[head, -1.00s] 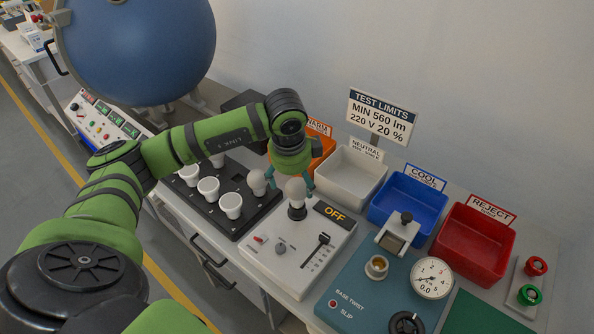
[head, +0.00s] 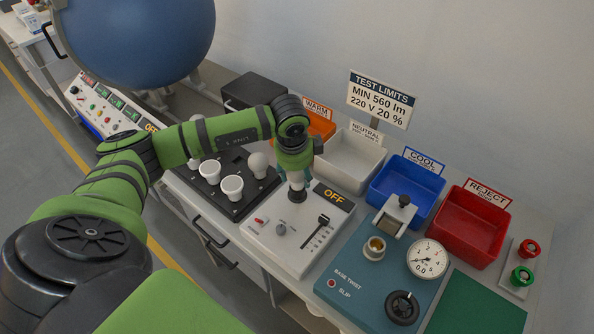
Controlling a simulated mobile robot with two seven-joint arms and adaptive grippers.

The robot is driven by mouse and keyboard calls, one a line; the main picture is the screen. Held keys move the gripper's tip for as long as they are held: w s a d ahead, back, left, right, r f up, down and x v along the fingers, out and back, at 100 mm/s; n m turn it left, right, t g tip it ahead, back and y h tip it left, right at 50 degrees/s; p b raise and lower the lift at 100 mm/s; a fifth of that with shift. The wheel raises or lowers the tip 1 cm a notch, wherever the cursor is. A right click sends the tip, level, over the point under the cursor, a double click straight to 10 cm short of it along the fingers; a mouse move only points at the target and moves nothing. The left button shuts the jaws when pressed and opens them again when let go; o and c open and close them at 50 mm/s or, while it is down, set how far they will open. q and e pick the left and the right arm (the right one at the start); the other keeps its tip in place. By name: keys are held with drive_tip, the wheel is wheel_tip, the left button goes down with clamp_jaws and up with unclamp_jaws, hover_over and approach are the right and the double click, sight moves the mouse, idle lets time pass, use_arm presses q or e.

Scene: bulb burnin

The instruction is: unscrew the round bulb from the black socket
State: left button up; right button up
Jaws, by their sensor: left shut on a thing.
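The round bulb (head: 297,184) is white and upright over the black socket (head: 297,196) on the white switch box. Most of its globe is hidden by my left gripper (head: 296,178), which points down from above and is shut on it. The lower part of the bulb shows just above the socket; I cannot tell how far its base sits inside. My right gripper is not in view.
A black tray (head: 236,208) with several white bulbs stands left of the switch box (head: 267,240), whose display reads OFF. Orange, white, blue (head: 377,205) and red (head: 462,243) bins line the back. A teal twist tester (head: 350,262) with a dial stands to the right.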

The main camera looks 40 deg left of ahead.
use_arm(q)
drive_tip(key=shift+a, duration=0.1)
drive_tip(key=n+y, duration=0.1)
drive_tip(key=n, duration=0.4)
drive_tip(key=shift+g, duration=0.3)
drive_tip(key=shift+s+r+n+p, duration=0.1)
drive_tip(key=shift+s+n+p, duration=0.05)
drive_tip(key=shift+n+p, duration=1.05)
drive_tip(key=shift+p, duration=0.05)
drive_tip(key=shift+n+g, duration=0.3)
drive_tip(key=shift+y, duration=0.3)
drive_tip(key=o, duration=1)
drive_tip(key=shift+a, duration=0.15)
